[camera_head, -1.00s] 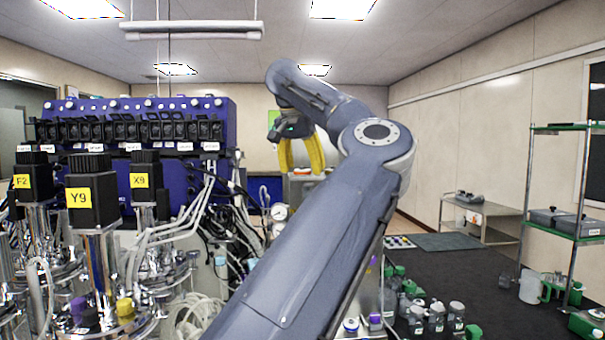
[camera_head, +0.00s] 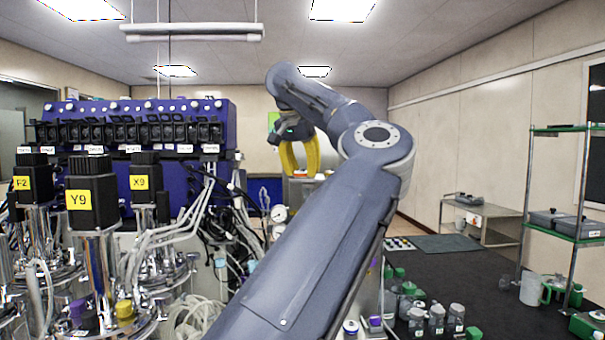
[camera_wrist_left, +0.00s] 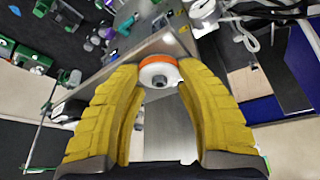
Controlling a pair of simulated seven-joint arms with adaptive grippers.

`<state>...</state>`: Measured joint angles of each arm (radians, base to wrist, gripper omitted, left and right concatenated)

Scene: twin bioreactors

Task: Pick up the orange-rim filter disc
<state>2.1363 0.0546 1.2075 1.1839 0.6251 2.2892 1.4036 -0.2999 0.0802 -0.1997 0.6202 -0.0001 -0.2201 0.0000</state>
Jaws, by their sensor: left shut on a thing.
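The orange-rim filter disc (camera_wrist_left: 158,78) shows in the left wrist view as a white disc with an orange upper rim. It sits between the tips of the two yellow fingers of my left gripper (camera_wrist_left: 160,68), which is shut on it. In the head view, my left gripper (camera_head: 303,172) points down at a metal-topped unit behind my arm. A small orange patch shows between its fingertips there. I cannot tell whether the disc still touches the surface below. My right gripper is not in view.
Bioreactor vessels with black motor tops (camera_head: 92,205) and tubing stand at the left, before a blue control unit (camera_head: 160,105). A dark bench (camera_head: 490,290) with several grey-lidded bottles lies at the right.

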